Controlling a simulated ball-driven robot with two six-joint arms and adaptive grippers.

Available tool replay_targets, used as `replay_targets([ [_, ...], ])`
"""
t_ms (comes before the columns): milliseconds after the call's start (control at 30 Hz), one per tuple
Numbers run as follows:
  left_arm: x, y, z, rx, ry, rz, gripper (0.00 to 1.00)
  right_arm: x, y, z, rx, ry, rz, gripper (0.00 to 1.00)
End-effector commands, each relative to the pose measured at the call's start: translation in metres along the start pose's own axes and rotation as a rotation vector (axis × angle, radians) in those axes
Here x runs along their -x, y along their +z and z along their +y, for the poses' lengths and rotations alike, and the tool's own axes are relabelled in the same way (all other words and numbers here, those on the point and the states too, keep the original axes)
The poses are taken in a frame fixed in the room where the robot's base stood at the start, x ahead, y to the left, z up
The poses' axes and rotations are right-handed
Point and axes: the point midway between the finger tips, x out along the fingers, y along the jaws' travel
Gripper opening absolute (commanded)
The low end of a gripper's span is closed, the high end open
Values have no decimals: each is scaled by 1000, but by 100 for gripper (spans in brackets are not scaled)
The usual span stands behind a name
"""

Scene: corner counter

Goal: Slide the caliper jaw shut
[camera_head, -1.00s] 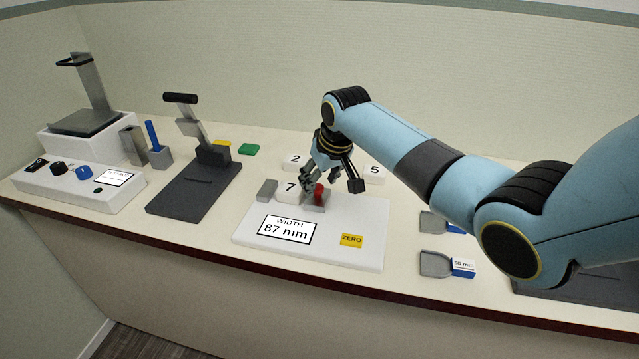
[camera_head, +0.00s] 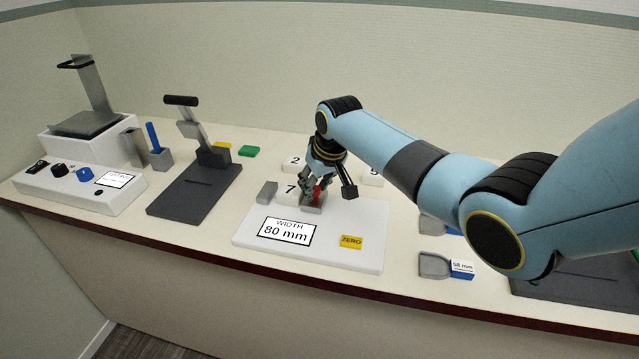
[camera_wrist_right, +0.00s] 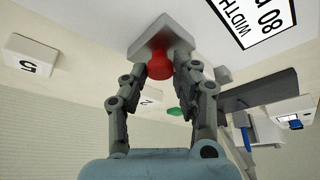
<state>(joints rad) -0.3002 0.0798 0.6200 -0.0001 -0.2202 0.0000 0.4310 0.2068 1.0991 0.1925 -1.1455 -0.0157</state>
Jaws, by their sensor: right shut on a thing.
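The caliper is a white slab (camera_head: 375,222) with a display (camera_head: 285,231) reading WIDTH 80 mm and a yellow ZERO button (camera_head: 351,241). Its left grey jaw (camera_head: 267,190) stands at the slab's back left. The sliding grey jaw (camera_head: 313,208) stands to its right and carries a red knob (camera_wrist_right: 160,65). My right gripper (camera_head: 316,188) is shut on the red knob, with one finger on each side in the wrist view (camera_wrist_right: 160,70). A white block marked 7 (camera_head: 289,188) shows between the jaws; I cannot tell if it stands behind them. My left gripper is out of view.
White blocks marked 2 (camera_head: 294,162) and 5 (camera_head: 372,179) stand behind the caliper. A dark lever press (camera_head: 190,192) and a white control box (camera_head: 75,188) are left.

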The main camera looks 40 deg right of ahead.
Motion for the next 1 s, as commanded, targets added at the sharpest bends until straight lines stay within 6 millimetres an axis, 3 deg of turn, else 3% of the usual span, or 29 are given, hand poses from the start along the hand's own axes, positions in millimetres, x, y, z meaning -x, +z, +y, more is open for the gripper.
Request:
replay_targets([
  [200,0,0,0,0,0,0,0,0,0,-1,0,-2,0,10],
  [233,0,0,0,0,0,0,0,0,0,-1,0,-1,0,32],
  [400,0,0,0,0,0,0,0,0,0,0,0,-1,0,51],
  [767,0,0,-1,0,-1,0,0,8,-1,0,0,-1,1,51],
  [1000,0,0,0,0,-1,0,0,51,-1,0,2,0,4,51],
])
